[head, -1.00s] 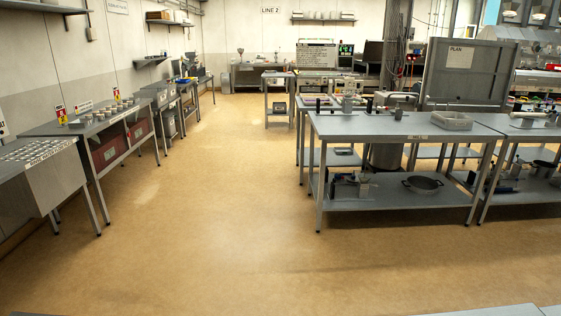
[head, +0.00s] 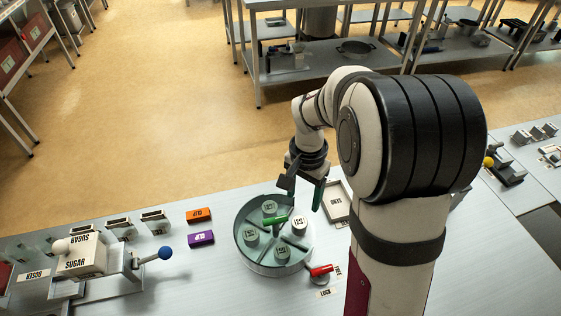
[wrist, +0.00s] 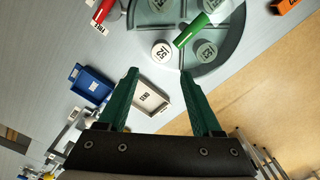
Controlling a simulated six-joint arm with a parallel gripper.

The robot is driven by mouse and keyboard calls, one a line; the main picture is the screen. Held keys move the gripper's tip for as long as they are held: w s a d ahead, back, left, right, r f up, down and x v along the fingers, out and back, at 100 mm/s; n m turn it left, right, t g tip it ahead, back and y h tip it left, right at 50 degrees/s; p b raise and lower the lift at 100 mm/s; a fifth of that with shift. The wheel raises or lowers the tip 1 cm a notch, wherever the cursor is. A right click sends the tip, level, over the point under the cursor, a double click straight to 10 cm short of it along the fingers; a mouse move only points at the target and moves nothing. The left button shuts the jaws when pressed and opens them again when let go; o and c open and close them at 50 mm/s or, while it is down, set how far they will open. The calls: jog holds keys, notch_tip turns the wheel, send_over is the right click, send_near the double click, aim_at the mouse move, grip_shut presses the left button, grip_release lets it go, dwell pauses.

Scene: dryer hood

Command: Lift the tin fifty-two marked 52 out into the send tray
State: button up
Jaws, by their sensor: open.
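Tin 52 (head: 300,222) stands upright in the round dryer (head: 246,262), on the side by the send tray. It looks pale and uncovered, while the other tins look green-tinted under the clear hood. In the wrist view tin 52 (wrist: 162,50) shows its number, beside the green handle (wrist: 193,30). The white send tray (head: 336,203) lies right of the dryer, looks empty, and also shows in the wrist view (wrist: 150,101). My gripper (head: 303,188) is open and empty, above the table near the dryer and tray. In the wrist view my gripper (wrist: 158,74) has tin 52 beyond its fingertips.
A red lever (head: 321,270) stands at the dryer's front right, near small LOCK and FREE labels. A sugar dispenser (head: 85,258) with a blue-knobbed lever stands left. Orange (head: 199,215) and purple (head: 201,238) blocks lie between. A blue tray (wrist: 92,84) is beside the send tray.

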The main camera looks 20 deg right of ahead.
aim_at(300, 221)
notch_tip(300, 221, down, 12)
jog(key=shift+w+a+f, duration=0.1)
jog(key=shift+w+f, duration=0.05)
jog(key=shift+f, duration=0.05)
grip_shut()
jog(key=shift+r, duration=0.15)
